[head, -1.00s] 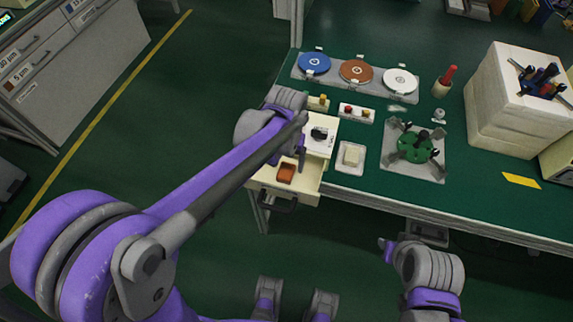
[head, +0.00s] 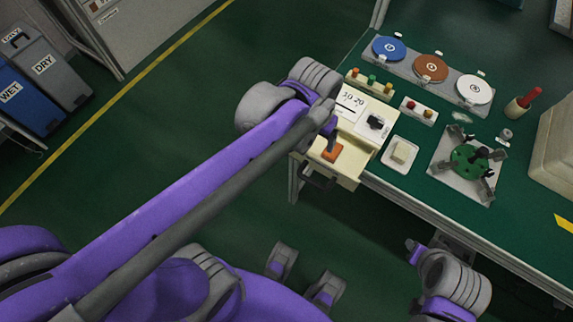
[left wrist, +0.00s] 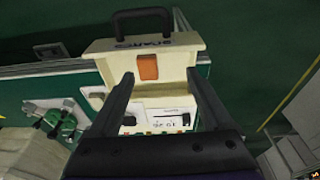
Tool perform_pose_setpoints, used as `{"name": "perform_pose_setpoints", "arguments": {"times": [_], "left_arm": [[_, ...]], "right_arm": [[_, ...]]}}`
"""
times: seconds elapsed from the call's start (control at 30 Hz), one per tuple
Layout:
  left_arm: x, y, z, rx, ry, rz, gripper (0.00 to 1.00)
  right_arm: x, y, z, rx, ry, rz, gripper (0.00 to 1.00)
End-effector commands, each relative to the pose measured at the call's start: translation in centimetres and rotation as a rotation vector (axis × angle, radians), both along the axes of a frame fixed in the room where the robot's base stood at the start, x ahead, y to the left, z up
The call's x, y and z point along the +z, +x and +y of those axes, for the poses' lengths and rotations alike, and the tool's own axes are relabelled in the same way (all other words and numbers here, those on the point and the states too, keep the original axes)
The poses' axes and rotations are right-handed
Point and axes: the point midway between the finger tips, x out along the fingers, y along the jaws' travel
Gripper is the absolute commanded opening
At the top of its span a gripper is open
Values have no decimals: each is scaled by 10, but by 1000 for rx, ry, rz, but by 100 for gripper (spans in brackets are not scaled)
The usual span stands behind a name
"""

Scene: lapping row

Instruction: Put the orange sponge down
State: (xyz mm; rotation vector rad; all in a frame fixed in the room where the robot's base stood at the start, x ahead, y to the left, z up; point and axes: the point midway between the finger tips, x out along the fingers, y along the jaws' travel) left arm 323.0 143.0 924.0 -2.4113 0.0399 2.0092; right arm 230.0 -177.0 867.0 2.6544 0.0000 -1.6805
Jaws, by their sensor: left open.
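The orange sponge (head: 332,151) lies in the open cream drawer (head: 347,180) at the left end of the green bench. In the left wrist view the sponge (left wrist: 148,67) rests on the drawer floor, near the handle side. My left gripper (head: 332,138) is over the drawer, close to the sponge. In the left wrist view its two fingers (left wrist: 160,78) are spread wide with nothing held between them, and the sponge shows beyond their tips. My right gripper (head: 414,252) is small and low at the bench's front edge; its jaws cannot be made out.
A white tray (head: 389,164) with a pale block stands right of the drawer. Blue, brown and white discs sit on a grey plate (head: 455,97) behind. A green fixture (head: 467,185) stands further right. The floor left of the drawer is clear.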

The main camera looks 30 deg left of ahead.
Motion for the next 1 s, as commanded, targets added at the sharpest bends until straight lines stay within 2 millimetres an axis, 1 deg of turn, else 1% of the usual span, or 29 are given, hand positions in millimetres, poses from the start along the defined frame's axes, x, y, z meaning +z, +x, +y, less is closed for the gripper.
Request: {"name": "perform_pose_setpoints", "arguments": {"times": [0.03,0.1,0.2,0.33,0.4,0.5,1.0], "left_arm": [[-8,-20,8,9,-1,-41,83],[-19,-41,16,12,-1,-100,83],[-35,-66,25,17,3,-171,83],[-51,-86,31,22,9,-233,83],[-55,-91,33,23,10,-252,83],[-58,-94,34,23,12,-262,83],[-57,-93,34,23,11,-261,83]], "right_arm": [[0,0,0,0,0,0,32],[0,0,0,0,0,0,32],[0,0,0,0,0,0,32],[0,0,0,0,0,0,32],[0,0,0,0,0,0,32],[0,0,0,0,0,0,32],[0,0,0,0,0,0,32]]}}
